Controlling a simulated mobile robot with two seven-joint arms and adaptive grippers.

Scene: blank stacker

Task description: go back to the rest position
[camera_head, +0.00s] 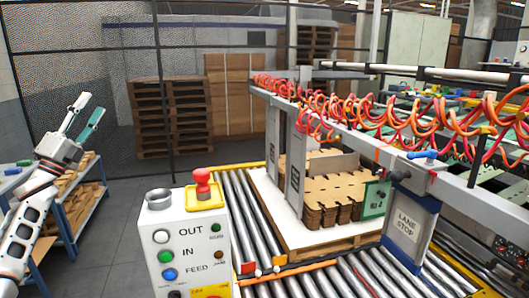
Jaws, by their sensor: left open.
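My left gripper (90,106) is raised at the left of the head view, with its fingers pointing up and to the right. It is open, with a clear gap between a pale finger and a teal one, and holds nothing. My left arm comes up from the lower left edge. The gripper is well apart from the control box (181,236) and in front of the mesh fence. My right gripper is not in view.
A stack of brown cardboard blanks (330,196) sits on a pallet over the rollers (240,215). A blue-framed shelf (70,215) stands beside my left arm. Grey floor lies between.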

